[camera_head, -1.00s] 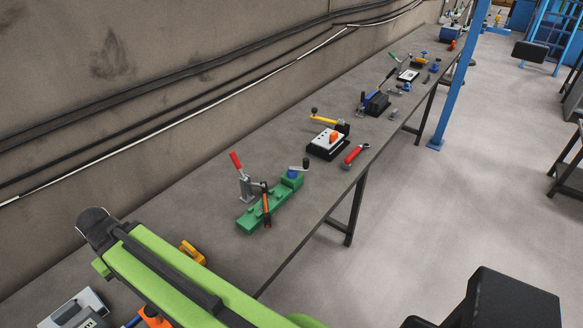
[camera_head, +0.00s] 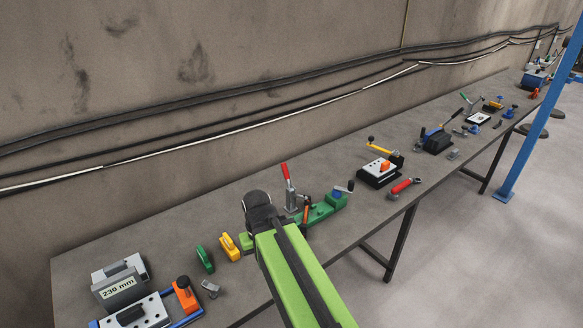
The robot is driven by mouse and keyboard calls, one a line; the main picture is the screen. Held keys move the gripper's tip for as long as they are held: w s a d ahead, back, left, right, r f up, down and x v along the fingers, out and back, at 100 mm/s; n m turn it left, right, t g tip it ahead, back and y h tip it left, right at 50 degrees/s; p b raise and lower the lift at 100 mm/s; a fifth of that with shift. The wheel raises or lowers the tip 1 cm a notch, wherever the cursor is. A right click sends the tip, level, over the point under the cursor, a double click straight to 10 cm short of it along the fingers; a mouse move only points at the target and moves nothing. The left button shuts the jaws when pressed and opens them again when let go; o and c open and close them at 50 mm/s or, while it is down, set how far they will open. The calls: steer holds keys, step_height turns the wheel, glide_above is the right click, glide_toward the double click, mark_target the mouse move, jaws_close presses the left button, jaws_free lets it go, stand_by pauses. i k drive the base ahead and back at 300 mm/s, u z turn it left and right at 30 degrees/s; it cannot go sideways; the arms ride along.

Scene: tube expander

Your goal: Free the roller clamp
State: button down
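I cannot tell for sure which thing is the roller clamp. A green fixture (camera_head: 321,212) with an upright grey toggle clamp (camera_head: 290,201) with a red handle stands on the bench, partly hidden behind my green arm. A blue part and a crank with a dark knob (camera_head: 345,188) sit at its right end. A small yellow piece (camera_head: 229,248) and a small green piece (camera_head: 204,259) stand on the bench left of my arm. My arm reaches up over the bench edge to a black joint; my gripper does not show.
On the long grey bench (camera_head: 160,235), a grey device reading "230 mm" (camera_head: 119,292) and an orange block (camera_head: 187,296) are at front left. A white-topped black box (camera_head: 379,172) and a red wrench (camera_head: 404,186) lie farther right. A blue post (camera_head: 537,120) stands at right.

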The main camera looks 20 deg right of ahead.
mark_target(283, 165)
steer(key=u, duration=0.4)
steer(key=i, duration=1.15)
steer(key=u, duration=0.15)
steer(key=k, duration=0.4)
steer(key=u, duration=0.05)
